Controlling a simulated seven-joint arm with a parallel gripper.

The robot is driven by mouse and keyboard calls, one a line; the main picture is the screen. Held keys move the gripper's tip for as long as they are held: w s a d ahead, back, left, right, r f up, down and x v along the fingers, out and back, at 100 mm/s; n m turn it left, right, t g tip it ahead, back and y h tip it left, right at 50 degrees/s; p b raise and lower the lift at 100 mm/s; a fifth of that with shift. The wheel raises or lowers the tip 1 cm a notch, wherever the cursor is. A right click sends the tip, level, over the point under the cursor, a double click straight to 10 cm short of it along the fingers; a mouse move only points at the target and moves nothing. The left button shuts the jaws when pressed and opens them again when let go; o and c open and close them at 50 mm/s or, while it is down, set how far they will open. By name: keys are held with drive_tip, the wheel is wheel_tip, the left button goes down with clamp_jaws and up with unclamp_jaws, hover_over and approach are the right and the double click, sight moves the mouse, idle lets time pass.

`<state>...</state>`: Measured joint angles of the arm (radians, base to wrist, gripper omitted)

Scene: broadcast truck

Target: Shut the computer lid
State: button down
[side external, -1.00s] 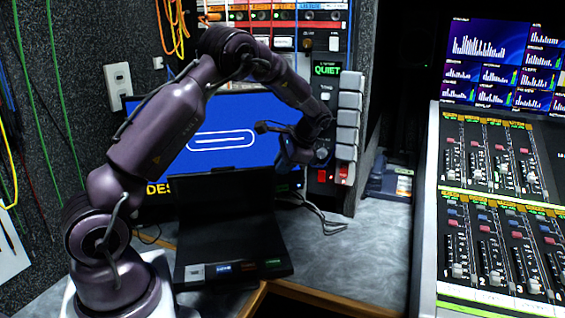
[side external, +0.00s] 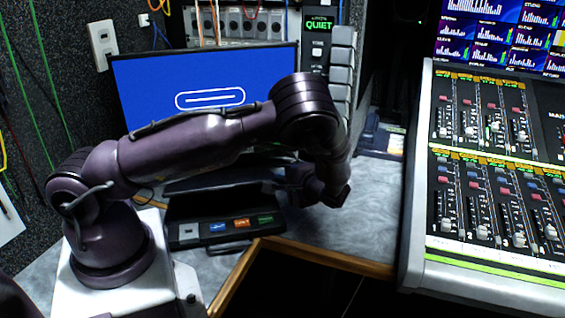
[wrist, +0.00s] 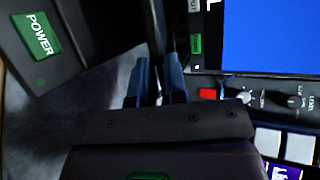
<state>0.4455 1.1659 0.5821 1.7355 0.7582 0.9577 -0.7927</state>
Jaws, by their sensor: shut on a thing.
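The computer is a black laptop. Its base (side external: 218,236) rests on the grey counter, with coloured labelled keys along the front. Its lid (side external: 215,181) is hinged at the back and tilted low over the base, with a gap still between them. My gripper (side external: 286,182) is at the lid's right edge, its fingertips partly hidden by my arm. In the wrist view my gripper's two blue fingers (wrist: 156,72) are shut on the dark edge of the lid (wrist: 152,25). The base, with a green POWER key (wrist: 37,37), shows at the left there.
A monitor with a blue screen (side external: 150,85) stands behind the laptop. A mixing console (side external: 490,170) stands on the right. The wooden counter edge (side external: 320,259) runs close in front. Some grey counter (side external: 375,195) is clear right of my gripper.

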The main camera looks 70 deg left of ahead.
drive_tip(key=shift+d+f+y, duration=0.2)
drive_tip(key=shift+f+y, duration=0.15)
drive_tip(key=shift+f, duration=0.3)
drive_tip(key=shift+d+f+y, duration=0.2)
drive_tip(key=shift+f+y, duration=0.15)
drive_tip(key=shift+f, duration=0.3)
drive_tip(key=c, duration=1.3)
unclamp_jaws()
drive_tip(key=v, duration=1.3)
drive_tip(key=shift+r, duration=0.1)
drive_tip(key=shift+c, duration=0.4)
